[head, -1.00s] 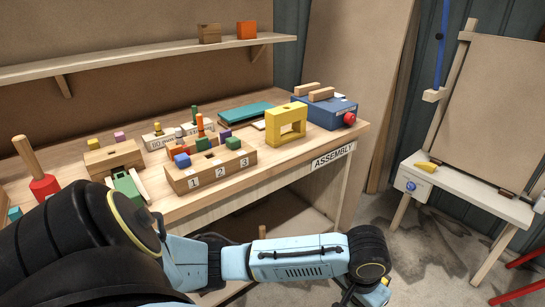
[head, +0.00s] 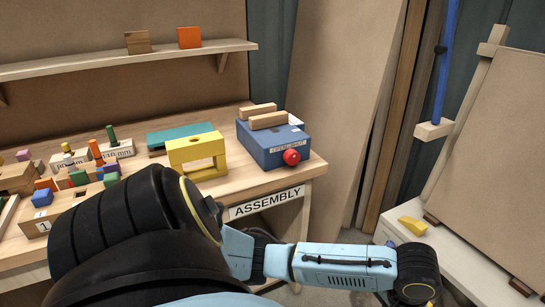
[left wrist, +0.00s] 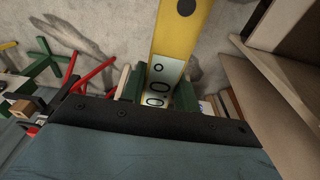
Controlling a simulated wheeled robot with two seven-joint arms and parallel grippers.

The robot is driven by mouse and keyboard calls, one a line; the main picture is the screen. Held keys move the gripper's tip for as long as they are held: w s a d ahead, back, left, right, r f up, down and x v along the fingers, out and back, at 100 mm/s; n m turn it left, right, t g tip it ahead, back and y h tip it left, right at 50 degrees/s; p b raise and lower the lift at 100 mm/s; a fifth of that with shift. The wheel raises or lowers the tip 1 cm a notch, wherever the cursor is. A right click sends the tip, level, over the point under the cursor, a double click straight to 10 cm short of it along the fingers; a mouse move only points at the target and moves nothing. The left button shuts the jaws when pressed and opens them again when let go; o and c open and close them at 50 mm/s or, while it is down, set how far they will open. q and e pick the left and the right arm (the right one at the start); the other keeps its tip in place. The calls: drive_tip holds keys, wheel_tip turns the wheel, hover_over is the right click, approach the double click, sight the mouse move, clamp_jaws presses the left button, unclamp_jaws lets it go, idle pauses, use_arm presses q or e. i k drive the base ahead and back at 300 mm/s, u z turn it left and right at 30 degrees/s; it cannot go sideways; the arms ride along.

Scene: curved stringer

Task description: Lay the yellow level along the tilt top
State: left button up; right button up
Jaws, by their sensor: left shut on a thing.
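The yellow level (left wrist: 180,35) shows in the left wrist view, with a pale display reading 0.0° and a dark round spot farther along. My left gripper (left wrist: 160,93) is shut on it, with dark green fingers on both sides of the display. The level's far end runs out of the top of that view. In the head view my left arm reaches to the lower right, and its gripper and the level are hidden or out of frame. A large tan board (head: 505,160) leans in a wooden stand at the right; I cannot tell whether it is the tilt top. My right gripper is not in view.
The workbench (head: 225,180) at the left holds a yellow frame block (head: 197,148), a blue box with a red knob (head: 275,148) and several small blocks. A pale low table (head: 455,262) with a small yellow piece (head: 412,226) stands before the board. A blue rod (head: 447,65) rises beside it.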

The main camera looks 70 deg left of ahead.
sight(179, 132)
drive_tip(key=i, duration=0.8)
drive_tip(key=u, duration=2.05)
